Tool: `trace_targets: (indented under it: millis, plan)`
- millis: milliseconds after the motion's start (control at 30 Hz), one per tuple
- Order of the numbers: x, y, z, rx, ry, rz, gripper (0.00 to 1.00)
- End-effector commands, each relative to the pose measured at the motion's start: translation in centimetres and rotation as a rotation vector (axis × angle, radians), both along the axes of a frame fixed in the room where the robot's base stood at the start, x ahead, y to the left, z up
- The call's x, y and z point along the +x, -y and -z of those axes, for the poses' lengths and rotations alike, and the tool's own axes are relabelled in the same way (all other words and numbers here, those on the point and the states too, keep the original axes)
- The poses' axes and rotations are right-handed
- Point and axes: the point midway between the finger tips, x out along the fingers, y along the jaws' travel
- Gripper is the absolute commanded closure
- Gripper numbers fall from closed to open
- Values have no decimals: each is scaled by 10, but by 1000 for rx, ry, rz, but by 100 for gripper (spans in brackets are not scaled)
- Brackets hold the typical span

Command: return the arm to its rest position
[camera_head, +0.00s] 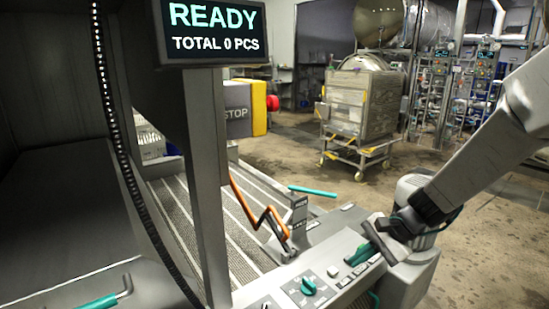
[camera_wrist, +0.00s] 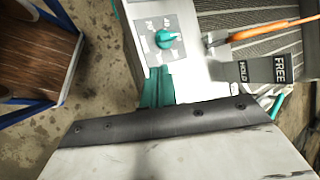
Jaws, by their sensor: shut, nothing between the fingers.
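My arm comes in from the right side of the head view, and my gripper (camera_head: 358,255) points down over the right part of the machine's control ledge. The gripper's teal fingers also show in the wrist view (camera_wrist: 157,87), side by side and shut, with nothing between them. The gripper is beside a panel with a teal rotary knob (camera_head: 308,286), which also shows in the wrist view (camera_wrist: 168,39), ahead of the fingertips. I cannot tell the exact gap between fingertips and ledge.
An orange zigzag lever (camera_head: 262,213) stands left of my gripper, by a HOLD/FREE plate (camera_wrist: 262,70). A screen reading READY (camera_head: 214,30) hangs on a post. A STOP box (camera_head: 237,112) is behind it. A wheeled metal cart (camera_head: 358,110) stands farther back on open floor.

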Motion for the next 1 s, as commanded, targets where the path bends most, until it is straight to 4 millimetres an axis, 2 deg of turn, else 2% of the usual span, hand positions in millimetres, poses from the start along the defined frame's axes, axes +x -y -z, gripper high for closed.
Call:
trace_targets:
  millis: [33,233,400,500,600,700,1000]
  plan:
    - [-19,-2,-13,-30,16,-79,100]
    - [-105,6,-55,-200,54,-418,100]
    - [-170,26,-83,-382,85,-645,100]
    - [-201,41,-98,-496,109,-742,100]
    - [-226,54,-110,-601,141,-807,100]
    - [-242,61,-120,-680,184,-835,100]
    - [-253,58,-138,-739,288,-830,100]
